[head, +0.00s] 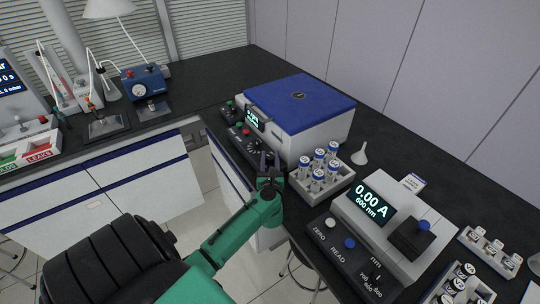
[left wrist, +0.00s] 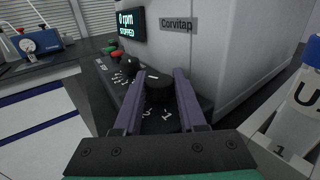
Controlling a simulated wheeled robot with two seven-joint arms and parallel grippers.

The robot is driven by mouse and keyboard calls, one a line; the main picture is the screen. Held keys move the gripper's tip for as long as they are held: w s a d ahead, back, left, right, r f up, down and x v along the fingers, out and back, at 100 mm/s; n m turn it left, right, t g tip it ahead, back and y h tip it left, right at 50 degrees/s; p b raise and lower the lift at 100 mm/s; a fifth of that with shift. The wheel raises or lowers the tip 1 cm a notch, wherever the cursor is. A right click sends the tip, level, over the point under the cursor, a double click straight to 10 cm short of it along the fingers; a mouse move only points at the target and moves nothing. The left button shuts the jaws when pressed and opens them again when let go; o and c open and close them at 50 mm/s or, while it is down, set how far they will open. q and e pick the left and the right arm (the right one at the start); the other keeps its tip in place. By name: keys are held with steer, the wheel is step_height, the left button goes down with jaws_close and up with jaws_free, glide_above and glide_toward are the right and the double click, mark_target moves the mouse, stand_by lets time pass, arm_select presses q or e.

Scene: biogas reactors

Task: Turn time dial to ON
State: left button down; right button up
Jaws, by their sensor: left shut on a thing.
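The centrifuge (head: 318,125) has a blue lid and a sloped black control panel (head: 230,137) along its front. In the left wrist view, a round black dial (left wrist: 158,90) with a short white pointer mark sits at the panel's near end, with white numbers around it. My left gripper (head: 268,160) is shut on this dial, one finger on each side. A second black dial (left wrist: 130,65) is farther along the panel, with white markings. The word ON cannot be read in either view. My right gripper is not in view.
A rack of capped tubes (head: 320,180) stands just right of my left gripper. A photometer (head: 390,230) reading 0.00 A is nearer on the bench. A display (left wrist: 127,25) reads 0 rpm, STOPPED. A white funnel (head: 359,153) stands behind the rack.

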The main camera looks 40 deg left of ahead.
arm_select(q)
steer(key=c, duration=0.8)
jaws_free()
steer(key=shift+o, duration=0.2)
steer(key=shift+s+d, duration=0.1)
steer(key=b+v, duration=0.3)
steer(key=v, duration=1.1)
steer(key=shift+f, duration=0.1)
steer(key=shift+s+d, duration=0.15)
